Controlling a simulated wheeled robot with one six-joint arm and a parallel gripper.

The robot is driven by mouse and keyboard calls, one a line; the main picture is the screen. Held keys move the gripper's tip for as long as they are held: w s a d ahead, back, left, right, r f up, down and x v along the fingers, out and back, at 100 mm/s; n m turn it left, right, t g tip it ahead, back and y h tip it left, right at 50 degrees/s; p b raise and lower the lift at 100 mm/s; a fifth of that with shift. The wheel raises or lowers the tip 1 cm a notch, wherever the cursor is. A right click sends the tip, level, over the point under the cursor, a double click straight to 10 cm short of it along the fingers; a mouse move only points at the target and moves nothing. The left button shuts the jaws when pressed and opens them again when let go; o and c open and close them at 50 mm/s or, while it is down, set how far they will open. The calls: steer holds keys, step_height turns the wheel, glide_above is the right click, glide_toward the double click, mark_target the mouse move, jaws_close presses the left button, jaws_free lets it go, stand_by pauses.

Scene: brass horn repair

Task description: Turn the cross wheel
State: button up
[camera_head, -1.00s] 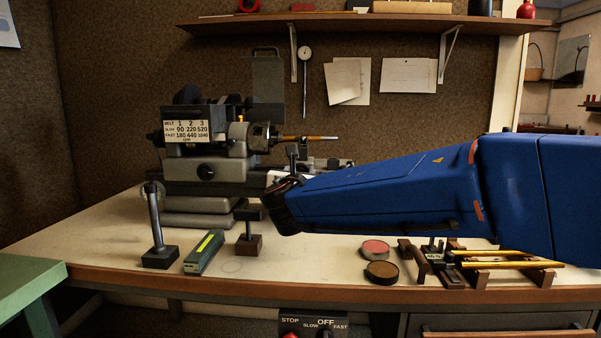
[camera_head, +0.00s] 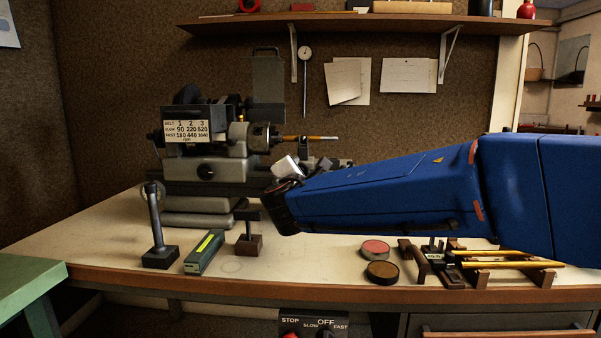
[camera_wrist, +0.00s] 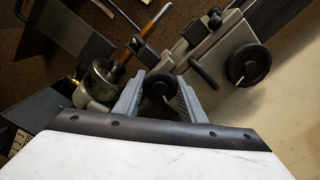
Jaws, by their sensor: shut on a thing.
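The cross wheel (camera_wrist: 158,88), a small black handwheel with a light mark, shows in the wrist view on the grey lathe (camera_wrist: 200,45). My gripper (camera_wrist: 160,80) has one grey finger on each side of this wheel and is shut on it. In the head view the lathe (camera_head: 205,168) stands at the back left of the bench. There my blue arm hides the wheel and the fingers; only a tilted white part of my wrist shows above the arm's end.
A larger black handwheel (camera_wrist: 248,64) and a dark handle (camera_wrist: 204,74) sit close to the right of my fingers. The chuck (camera_wrist: 100,80) holds a brass-coloured rod at the left. A post on a block (camera_head: 158,235), a green box (camera_head: 204,252) and round tins (camera_head: 382,272) stand on the bench.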

steer(key=m, duration=1.2)
steer(key=shift+f, duration=0.1)
steer(key=shift+m, duration=0.3)
stand_by(0.3)
steer(key=o, duration=1)
steer(key=shift+o, duration=0.2)
steer(key=s, duration=1.7)
steer(key=shift+s+a, duration=0.2)
steer(key=shift+a, duration=0.05)
